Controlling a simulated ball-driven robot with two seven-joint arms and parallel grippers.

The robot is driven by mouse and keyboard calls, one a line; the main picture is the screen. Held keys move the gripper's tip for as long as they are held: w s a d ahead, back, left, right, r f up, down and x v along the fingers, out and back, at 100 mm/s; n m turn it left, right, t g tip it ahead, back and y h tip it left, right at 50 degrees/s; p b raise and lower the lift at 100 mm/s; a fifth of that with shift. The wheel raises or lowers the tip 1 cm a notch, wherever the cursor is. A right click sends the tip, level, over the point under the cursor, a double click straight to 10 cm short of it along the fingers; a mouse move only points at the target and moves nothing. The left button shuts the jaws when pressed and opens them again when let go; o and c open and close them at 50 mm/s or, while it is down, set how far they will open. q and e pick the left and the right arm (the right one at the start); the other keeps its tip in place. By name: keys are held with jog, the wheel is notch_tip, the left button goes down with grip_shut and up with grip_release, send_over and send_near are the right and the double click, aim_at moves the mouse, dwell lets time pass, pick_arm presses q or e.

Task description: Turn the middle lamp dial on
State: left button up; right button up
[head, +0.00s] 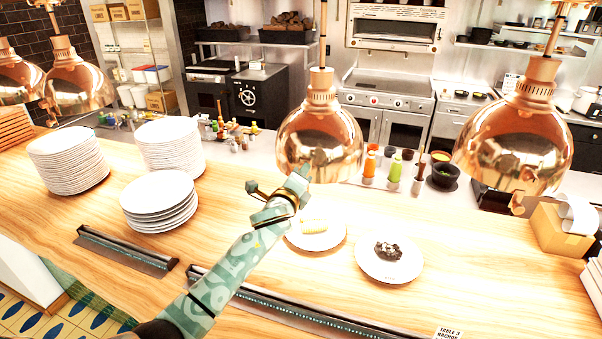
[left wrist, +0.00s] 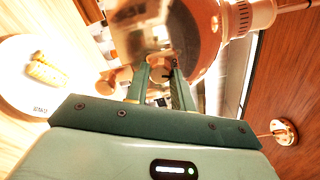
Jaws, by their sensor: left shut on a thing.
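The middle copper lamp (head: 320,125) hangs over the counter in the centre of the head view. Its rounded copper shade (left wrist: 205,35) fills the top middle of the left wrist view. My left gripper (head: 303,175) reaches up to the lower front edge of this lamp. Its two fingers (left wrist: 160,80) are closed on a small part at the shade's rim, which fits the lamp's dial. The dial is mostly hidden by the fingers, so its turn angle cannot be told. I cannot tell whether the lamp is lit. My right gripper is not in view.
A right copper lamp (head: 515,145) with a knob (head: 517,204) and a left copper lamp (head: 75,85) hang either side. Below are a plate with pale food (head: 317,241) and a plate with dark food (head: 388,276). Stacked white plates (head: 68,165) stand left.

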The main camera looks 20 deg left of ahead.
pick_arm(q)
jog(key=shift+n+p, duration=0.4)
jog(key=shift+n, duration=1.4)
jog(key=o, duration=1)
jog(key=s, duration=1.1)
jog(key=s+b, duration=0.1)
jog(key=s, duration=0.4)
jog(key=shift+s+d+r, duration=0.15)
jog(key=shift+d+r, duration=0.05)
jog(key=shift+d, duration=0.2)
